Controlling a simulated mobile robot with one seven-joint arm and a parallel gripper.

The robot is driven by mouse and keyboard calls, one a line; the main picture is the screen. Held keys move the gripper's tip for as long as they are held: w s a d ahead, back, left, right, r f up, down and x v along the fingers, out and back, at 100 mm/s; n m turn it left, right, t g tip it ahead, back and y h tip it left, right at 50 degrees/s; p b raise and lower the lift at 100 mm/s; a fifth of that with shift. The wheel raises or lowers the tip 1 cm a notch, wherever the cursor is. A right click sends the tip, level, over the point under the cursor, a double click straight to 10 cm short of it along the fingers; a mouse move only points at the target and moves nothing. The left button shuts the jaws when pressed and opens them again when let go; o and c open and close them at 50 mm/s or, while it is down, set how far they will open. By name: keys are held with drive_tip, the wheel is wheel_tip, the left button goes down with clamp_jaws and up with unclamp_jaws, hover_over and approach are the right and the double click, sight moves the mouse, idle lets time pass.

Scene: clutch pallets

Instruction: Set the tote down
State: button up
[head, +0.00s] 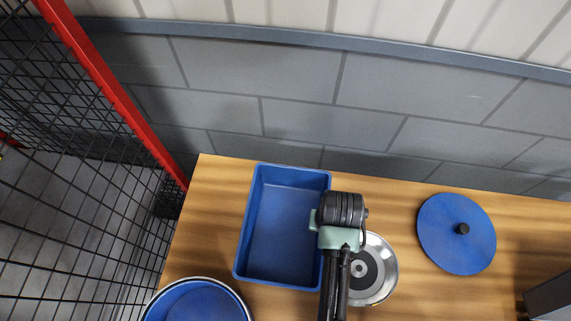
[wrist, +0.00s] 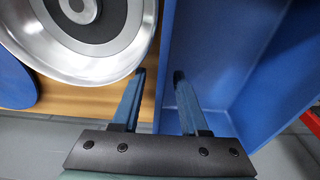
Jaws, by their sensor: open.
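The tote is an empty blue rectangular bin (head: 284,220) on the wooden table, left of centre in the head view. It appears to stand flat on the table. In the wrist view the tote (wrist: 225,75) fills the right half. My gripper (wrist: 159,73) is open, with one finger on each side of the tote's near wall: one outside, one inside. A gap shows between the fingers and the wall. In the head view my wrist covers part of the tote's right rim, and the fingertips are hidden.
A round metal dish with a dark centre (head: 384,268) stands close to the tote's right side. A blue round lid with a black knob (head: 450,240) lies farther right. A blue round container (head: 240,296) is at front left. A red-framed mesh fence (head: 110,85) stands left, a grey wall (head: 300,115) behind.

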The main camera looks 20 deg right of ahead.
drive_tip(key=shift+w+f, duration=0.2)
drive_tip(key=shift+f, duration=0.8)
drive_tip(key=shift+w+f, duration=0.15)
drive_tip(key=shift+f, duration=0.85)
clamp_jaws()
drive_tip(key=shift+s, duration=0.1)
